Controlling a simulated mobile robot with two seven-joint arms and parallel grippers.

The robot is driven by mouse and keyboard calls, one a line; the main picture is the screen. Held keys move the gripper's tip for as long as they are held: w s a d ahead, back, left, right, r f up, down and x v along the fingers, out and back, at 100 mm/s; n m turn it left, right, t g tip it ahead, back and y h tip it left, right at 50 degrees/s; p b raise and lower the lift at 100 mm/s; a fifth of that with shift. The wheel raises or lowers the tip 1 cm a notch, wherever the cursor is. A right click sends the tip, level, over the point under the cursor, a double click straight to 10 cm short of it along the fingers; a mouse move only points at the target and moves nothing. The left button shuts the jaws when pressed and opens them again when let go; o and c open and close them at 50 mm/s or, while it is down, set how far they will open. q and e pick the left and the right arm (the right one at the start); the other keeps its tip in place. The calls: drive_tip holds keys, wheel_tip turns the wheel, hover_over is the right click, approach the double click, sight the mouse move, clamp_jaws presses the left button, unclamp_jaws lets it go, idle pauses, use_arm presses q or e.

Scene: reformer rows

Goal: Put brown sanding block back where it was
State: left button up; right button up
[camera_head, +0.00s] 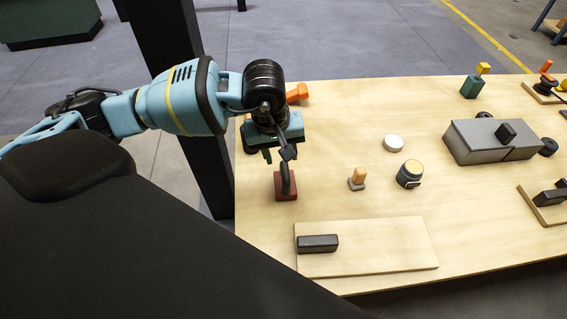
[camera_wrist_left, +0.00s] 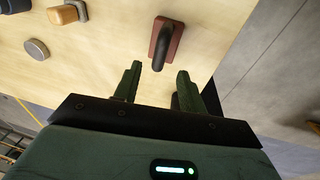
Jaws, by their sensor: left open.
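The brown sanding block (camera_head: 286,195) has a flat reddish-brown base and a dark upright handle. It stands on the light wooden table near the left edge, and it also shows in the left wrist view (camera_wrist_left: 176,42) just beyond the fingertips. My left gripper (camera_head: 277,155) is above and behind it in the head view. In the left wrist view the two green fingers (camera_wrist_left: 160,72) are apart with nothing between them, and the handle points toward the gap. My right gripper is in neither view.
A low wooden board (camera_head: 380,245) with a black block (camera_head: 318,243) lies at the table's front. A small tan-topped piece (camera_head: 357,178), a round dark-sided container (camera_head: 409,174) and a white disc (camera_head: 393,143) stand right of the sanding block. A grey box (camera_head: 490,142) is farther right.

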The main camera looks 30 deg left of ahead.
use_arm(q)
drive_tip(key=r, duration=0.3)
drive_tip(key=shift+s+a+r, duration=0.15)
drive_tip(key=shift+s+r, duration=0.15)
drive_tip(key=shift+r, duration=0.05)
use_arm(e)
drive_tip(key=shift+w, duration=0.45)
